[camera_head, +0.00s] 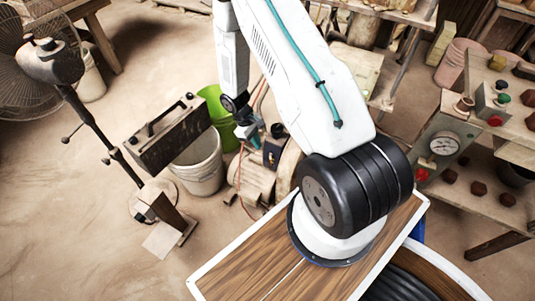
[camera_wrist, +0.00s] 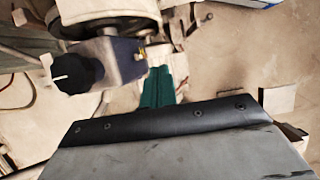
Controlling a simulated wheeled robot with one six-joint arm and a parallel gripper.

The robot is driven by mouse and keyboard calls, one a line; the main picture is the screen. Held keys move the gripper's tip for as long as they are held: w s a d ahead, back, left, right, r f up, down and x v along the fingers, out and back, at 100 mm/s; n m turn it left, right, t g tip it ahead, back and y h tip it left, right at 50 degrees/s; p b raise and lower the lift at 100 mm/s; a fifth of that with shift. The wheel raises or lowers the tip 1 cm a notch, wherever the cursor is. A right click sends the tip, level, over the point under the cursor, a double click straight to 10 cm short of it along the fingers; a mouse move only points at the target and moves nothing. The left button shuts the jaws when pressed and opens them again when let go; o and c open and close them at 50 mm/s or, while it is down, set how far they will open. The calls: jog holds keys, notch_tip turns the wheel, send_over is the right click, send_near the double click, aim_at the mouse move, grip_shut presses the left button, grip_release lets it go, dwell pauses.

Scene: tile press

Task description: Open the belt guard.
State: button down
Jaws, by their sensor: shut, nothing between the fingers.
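The belt guard (camera_head: 168,134) appears to be the dark, worn metal box with a black handle, left of centre in the head view. I cannot tell whether it is open or closed. My gripper (camera_head: 248,131) is small there, right of the box and apart from it in the picture. In the wrist view my teal gripper (camera_wrist: 158,86) fingers are together with nothing between them. A grey scuffed panel with a black, riveted edge fills the bottom of that view, covering the base of the fingers. I cannot tell for sure whether it is the guard.
A white bucket (camera_head: 197,164) and a green bucket (camera_head: 218,112) stand near the box. A fan (camera_head: 30,80) is at the left. A bench with a gauge (camera_head: 444,143) stands at the right. In the wrist view a dark blue machine part (camera_wrist: 75,72) lies left of the fingers.

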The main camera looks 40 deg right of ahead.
jog(key=s+d+f, duration=0.2)
jog(key=s+f, duration=0.5)
jog(key=f, duration=0.1)
jog(key=shift+d+f, duration=0.3)
jog(key=shift+s, duration=0.15)
